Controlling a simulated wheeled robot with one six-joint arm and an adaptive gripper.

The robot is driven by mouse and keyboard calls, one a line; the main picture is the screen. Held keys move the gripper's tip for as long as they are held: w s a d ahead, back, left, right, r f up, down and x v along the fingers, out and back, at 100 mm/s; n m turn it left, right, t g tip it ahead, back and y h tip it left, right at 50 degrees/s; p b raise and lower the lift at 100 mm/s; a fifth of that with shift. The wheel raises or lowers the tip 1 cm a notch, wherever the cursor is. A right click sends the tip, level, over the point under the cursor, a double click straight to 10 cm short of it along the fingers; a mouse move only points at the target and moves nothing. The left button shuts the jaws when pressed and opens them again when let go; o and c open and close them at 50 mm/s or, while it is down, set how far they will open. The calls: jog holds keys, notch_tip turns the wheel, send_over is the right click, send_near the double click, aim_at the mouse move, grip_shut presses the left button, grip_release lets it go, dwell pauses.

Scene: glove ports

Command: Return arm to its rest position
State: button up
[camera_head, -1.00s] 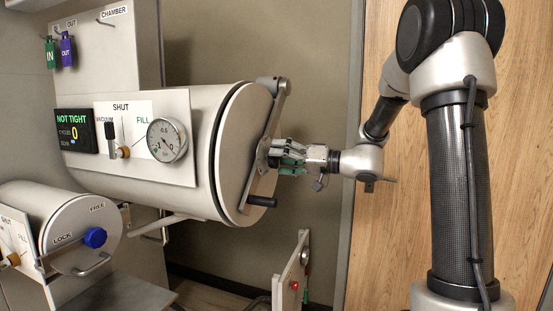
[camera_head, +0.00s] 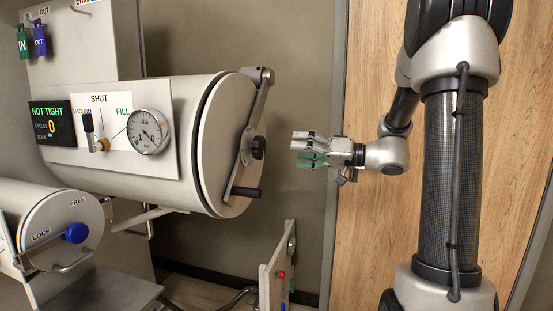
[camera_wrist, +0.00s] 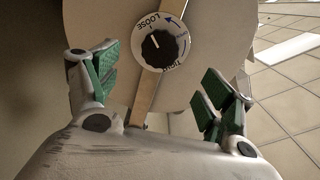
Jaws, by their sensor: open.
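My gripper (camera_head: 308,150) is open and empty, with green finger pads, in front of the large chamber's round door (camera_head: 225,150) and apart from it. In the wrist view my gripper (camera_wrist: 158,88) has its fingers spread, with the door's dark knob (camera_wrist: 162,50) beyond them. The knob sits on a dial marked LOOSE and TIGHT, its white line toward LOOSE. A metal bar (camera_head: 249,133) with a dark handle (camera_head: 246,192) crosses the door. My arm stands at the right in the head view.
The display (camera_head: 49,123) reads NOT TIGHT and cycles 0. A gauge (camera_head: 148,131) and a valve lever (camera_head: 91,130) are beside it. A smaller chamber with a blue knob (camera_head: 77,232) is lower left. A low panel with a red button (camera_head: 281,275) stands below my gripper.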

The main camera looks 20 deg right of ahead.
jog(key=s+d+f+m+g+h, duration=0.3)
jog(key=s+f+m+g+h, duration=0.45)
jog(key=s+f, duration=0.85)
jog(key=s+d+r+n+t+h, duration=0.1)
jog(key=s+r+n+h, duration=0.4)
jog(key=s, duration=0.6)
notch_tip(320, 180, up, 3)
jog(key=shift+d+r+h, duration=0.1)
jog(key=shift+d+h, duration=0.45)
jog(key=shift+h, duration=0.5)
jog(key=shift+n, duration=0.25)
jog(key=shift+c, duration=0.4)
